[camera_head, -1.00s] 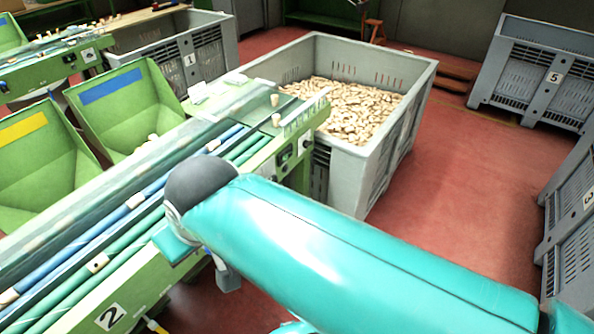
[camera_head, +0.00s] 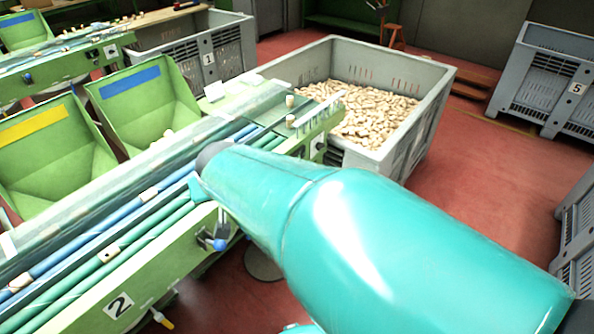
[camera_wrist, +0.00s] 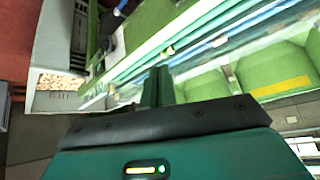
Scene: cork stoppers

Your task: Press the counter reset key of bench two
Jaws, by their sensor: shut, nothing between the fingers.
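Bench two (camera_head: 172,267) is the green conveyor bench with the plate marked 2 (camera_head: 118,305) on its side, at the left in the head view. Blue and green belts run along it with a few corks. A small dark panel (camera_head: 317,146) is on its side near the far end, partly behind my arm. I cannot make out which part is the counter reset key. My gripper (camera_wrist: 157,86) is shut and empty in the wrist view, with the green bench (camera_wrist: 180,22) and its belts beyond the fingertips. In the head view my arm hides the gripper.
A grey bin full of corks (camera_head: 372,112) stands at the bench's far end. Green hoppers (camera_head: 140,100) line its left side. A blue-and-dark handle (camera_head: 218,240) sticks out from the bench side. Bin 5 (camera_head: 552,85) stands at the right. Red floor (camera_head: 485,190) is open between.

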